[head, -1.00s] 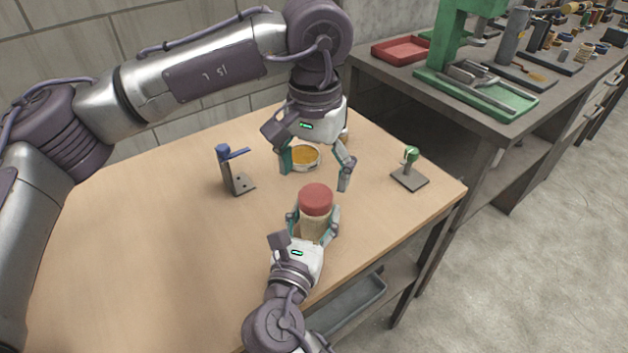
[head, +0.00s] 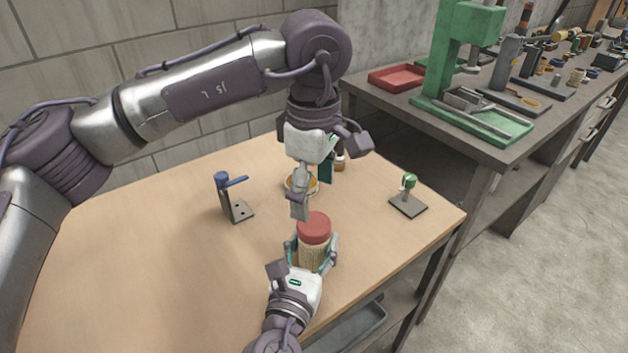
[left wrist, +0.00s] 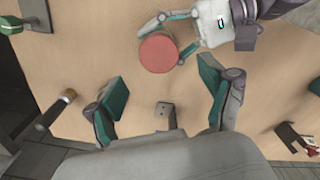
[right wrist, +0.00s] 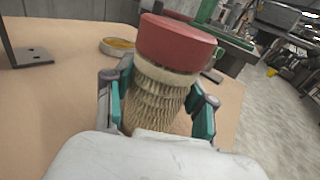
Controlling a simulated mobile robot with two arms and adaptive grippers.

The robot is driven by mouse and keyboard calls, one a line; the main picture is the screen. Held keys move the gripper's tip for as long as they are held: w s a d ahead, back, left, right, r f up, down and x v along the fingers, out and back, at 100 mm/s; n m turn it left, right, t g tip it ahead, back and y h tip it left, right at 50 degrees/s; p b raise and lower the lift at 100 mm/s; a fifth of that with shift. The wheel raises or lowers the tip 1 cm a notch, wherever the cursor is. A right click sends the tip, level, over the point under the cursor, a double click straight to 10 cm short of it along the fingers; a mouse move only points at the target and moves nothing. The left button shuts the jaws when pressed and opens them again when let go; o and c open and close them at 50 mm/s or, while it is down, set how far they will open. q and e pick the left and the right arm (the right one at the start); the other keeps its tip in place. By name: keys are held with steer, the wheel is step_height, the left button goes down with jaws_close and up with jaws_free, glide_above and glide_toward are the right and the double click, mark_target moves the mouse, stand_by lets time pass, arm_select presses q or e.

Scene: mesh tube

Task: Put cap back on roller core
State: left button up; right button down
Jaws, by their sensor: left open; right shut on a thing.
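The roller core (right wrist: 155,100), a tan mesh tube, stands upright on the table between the fingers of my right gripper (head: 313,254), which is shut on it. The red cap (head: 314,226) sits on top of the core; in the right wrist view the cap (right wrist: 175,42) looks roughly level above a pale rim. It shows from above in the left wrist view (left wrist: 158,52). My left gripper (left wrist: 160,105) is open and empty, apart from the cap. In the head view the left gripper (head: 312,190) is just behind and above the cap.
A round dish with orange contents (right wrist: 118,47) lies behind the core. A bracket with a blue lever (head: 236,204) stands left, and a green-topped stand (head: 408,196) right. The table's left part is clear.

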mark_target(314, 223)
arm_select(q)
steer(key=n, duration=0.7)
steer(key=shift+r, duration=0.4)
steer(key=n, duration=0.5)
steer(key=shift+r, duration=0.2)
steer(key=shift+f, duration=0.1)
steer(key=shift+f, duration=3.9)
steer(key=c, duration=1.2)
steer(key=o, duration=1.3)
steer(key=shift+r, duration=0.15)
